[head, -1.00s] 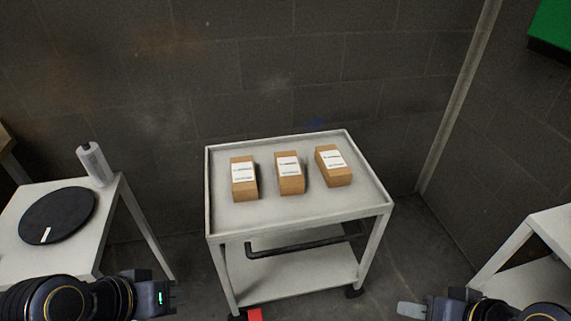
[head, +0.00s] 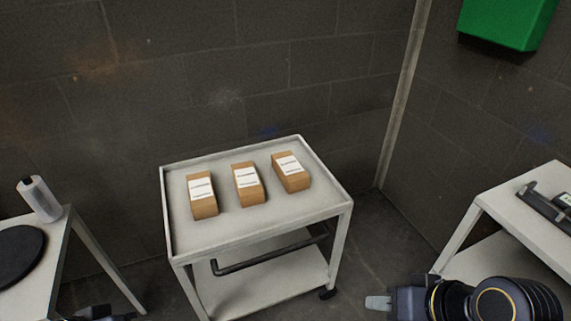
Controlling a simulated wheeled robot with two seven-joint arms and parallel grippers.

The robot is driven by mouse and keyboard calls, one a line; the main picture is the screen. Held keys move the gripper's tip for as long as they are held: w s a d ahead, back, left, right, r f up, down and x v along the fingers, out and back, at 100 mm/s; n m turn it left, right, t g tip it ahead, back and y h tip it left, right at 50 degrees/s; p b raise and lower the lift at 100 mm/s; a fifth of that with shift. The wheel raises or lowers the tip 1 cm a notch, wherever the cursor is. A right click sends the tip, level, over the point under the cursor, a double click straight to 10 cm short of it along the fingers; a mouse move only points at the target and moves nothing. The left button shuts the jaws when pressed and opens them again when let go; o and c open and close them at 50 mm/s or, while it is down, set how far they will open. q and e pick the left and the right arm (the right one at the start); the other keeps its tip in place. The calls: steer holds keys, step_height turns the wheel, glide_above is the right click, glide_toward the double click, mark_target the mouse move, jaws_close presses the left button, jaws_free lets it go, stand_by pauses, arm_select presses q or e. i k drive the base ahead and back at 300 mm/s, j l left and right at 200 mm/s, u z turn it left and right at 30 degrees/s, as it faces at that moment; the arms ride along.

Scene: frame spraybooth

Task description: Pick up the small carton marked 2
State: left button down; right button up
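Three small brown cartons with white labels stand in a row on the grey trolley's top tray (head: 240,222): a left carton (head: 204,208), a middle carton (head: 250,196) and a right carton (head: 293,181). The print on their labels is too small to read, so I cannot tell which is marked 2. My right gripper (head: 378,303) is at the bottom, right of and apart from the trolley; I cannot tell if its fingers are open. Only a small part of my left arm's end shows at the bottom left edge; its fingertips are out of frame.
A white table (head: 38,288) at the left bears a black disc (head: 18,256) and a white bottle (head: 38,197). Another white table (head: 520,218) at the right bears a dark device (head: 548,208). A green box (head: 508,22) hangs on the wall. Floor shows between trolley and right table.

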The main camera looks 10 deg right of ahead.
mark_target(249, 187)
steer(key=i+l+u, duration=0.25)
steer(key=i+l, duration=0.3)
steer(key=i+l+u, duration=0.2)
steer(key=i+l, duration=0.25)
steer(key=l, duration=0.25)
steer(key=u, duration=1.3)
